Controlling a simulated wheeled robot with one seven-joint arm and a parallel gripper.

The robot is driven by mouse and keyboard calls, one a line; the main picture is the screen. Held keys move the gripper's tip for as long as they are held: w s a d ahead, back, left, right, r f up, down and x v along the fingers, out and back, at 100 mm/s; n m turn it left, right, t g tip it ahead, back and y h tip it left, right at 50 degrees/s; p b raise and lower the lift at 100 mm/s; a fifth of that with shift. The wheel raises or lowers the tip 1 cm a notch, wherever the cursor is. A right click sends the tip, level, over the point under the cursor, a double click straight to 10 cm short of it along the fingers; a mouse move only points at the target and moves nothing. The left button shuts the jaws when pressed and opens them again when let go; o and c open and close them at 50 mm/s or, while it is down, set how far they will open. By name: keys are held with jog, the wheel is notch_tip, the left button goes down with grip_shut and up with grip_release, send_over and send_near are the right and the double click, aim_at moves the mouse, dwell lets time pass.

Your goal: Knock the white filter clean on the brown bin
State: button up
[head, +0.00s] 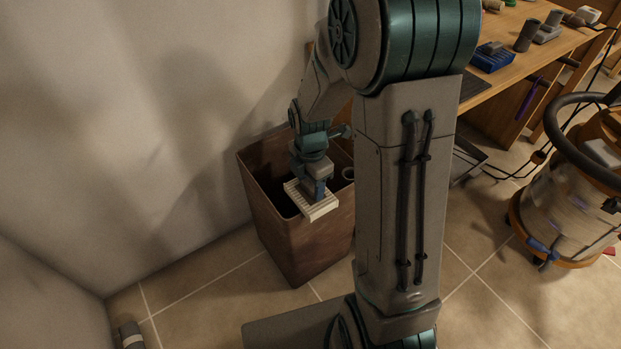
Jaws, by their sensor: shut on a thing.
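The brown bin (303,245) stands on the tiled floor against the wall, its open top dark inside. The white filter (318,210) is a flat, pleated block. It is at the bin's near rim, partly over the opening; I cannot tell whether it touches the rim. My gripper (317,193) is shut on the white filter and reaches down over the bin from above. My arm hides the bin's right side and part of its rim.
A wooden workbench (538,50) with several tools and a blue tray (492,57) is at the upper right. An orange and clear vacuum (570,205) with a dark hose stands on the right. A grey cylinder (131,336) lies at the lower left. Floor left of the bin is mostly clear.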

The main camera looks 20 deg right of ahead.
jog(key=shift+r+p, duration=2.15)
jog(key=shift+r, duration=0.35)
jog(key=shift+f, duration=0.1)
jog(key=shift+f, duration=0.1)
notch_tip(320, 180, down, 5)
jog(key=b, duration=0.4)
jog(key=shift+r+p, duration=0.25)
jog(key=shift+p, duration=0.1)
jog(key=shift+c, duration=0.6)
notch_tip(320, 180, up, 5)
jog(key=p, duration=0.4)
jog(key=shift+f, duration=0.2)
jog(key=shift+f, duration=0.1)
